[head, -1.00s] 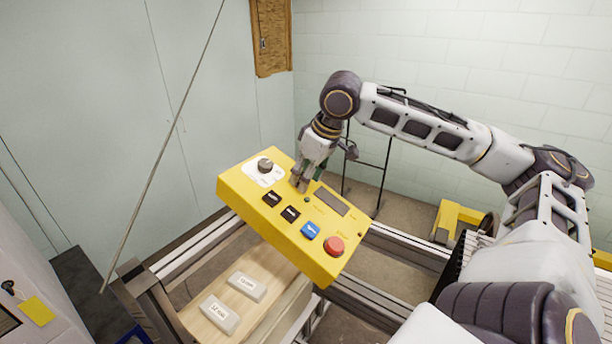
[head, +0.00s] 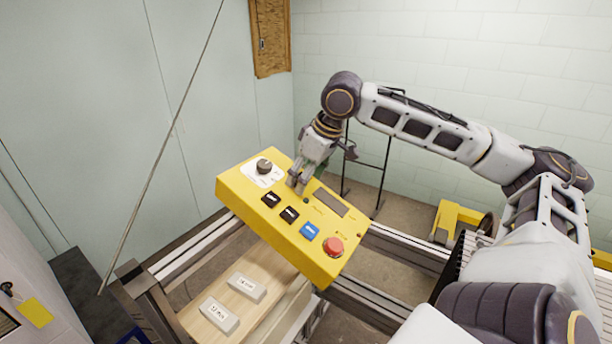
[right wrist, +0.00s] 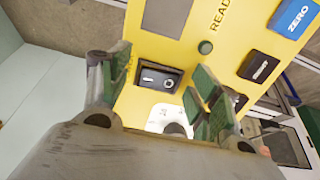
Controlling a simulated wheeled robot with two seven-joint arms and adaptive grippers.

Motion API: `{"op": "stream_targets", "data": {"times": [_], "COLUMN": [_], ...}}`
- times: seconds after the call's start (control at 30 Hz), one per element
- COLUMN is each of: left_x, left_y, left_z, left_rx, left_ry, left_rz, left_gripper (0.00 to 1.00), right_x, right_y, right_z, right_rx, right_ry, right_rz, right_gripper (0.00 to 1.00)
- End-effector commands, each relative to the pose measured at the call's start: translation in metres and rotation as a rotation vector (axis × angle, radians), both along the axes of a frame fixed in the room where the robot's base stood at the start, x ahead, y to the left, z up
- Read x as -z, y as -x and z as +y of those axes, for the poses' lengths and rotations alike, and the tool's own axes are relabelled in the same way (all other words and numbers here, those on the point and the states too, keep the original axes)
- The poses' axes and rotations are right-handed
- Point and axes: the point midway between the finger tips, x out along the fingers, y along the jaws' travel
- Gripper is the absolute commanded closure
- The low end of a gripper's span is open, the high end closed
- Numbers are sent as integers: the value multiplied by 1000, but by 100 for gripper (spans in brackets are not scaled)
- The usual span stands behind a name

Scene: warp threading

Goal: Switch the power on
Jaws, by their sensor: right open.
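A yellow control panel (head: 260,218) carries a dark rotary knob (head: 264,166) on a white plate, two black buttons, a blue button and a red button. In the right wrist view a black rocker switch (right wrist: 160,76) sits in a dark frame on the panel. My right gripper (head: 298,184) is at the panel's far edge, beside the knob plate. Its fingers (right wrist: 160,88) are apart, with the rocker switch between them in that view and nothing held. In the head view the gripper hides the switch. Contact with the panel cannot be told. My left gripper is not in view.
The blue button (head: 310,231), red button (head: 333,246) and black buttons (head: 289,214) lie on the panel's near side. A small display (head: 331,201) is right of the gripper. Metal rails (head: 190,246) and a wooden board (head: 262,270) lie below.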

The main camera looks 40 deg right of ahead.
Motion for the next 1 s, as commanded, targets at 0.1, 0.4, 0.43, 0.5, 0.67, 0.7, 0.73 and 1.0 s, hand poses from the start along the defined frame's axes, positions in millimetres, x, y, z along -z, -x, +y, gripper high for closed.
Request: {"op": "stream_targets", "data": {"times": [0.1,0.4,0.43,0.5,0.67,0.7,0.73,1.0], "left_x": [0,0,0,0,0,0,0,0], "left_y": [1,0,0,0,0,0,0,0], "left_z": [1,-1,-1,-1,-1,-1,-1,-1], "left_rx": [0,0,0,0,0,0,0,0], "left_ry": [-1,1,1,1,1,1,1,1], "left_rz": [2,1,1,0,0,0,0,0], "left_gripper": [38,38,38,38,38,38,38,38], "right_x": [-1,-13,-15,-20,-31,-34,-37,-57], "right_y": [0,4,5,7,12,13,14,22], "right_z": [0,-1,-1,-2,-3,-4,-4,-6], "right_rx": [0,0,0,0,0,0,0,0], "right_ry": [0,-1,-1,0,-1,0,0,-1], "right_rz": [0,-2,-2,-2,-2,-1,-1,-2], "right_gripper": [38,38,38,38,38,38,38,38]}}
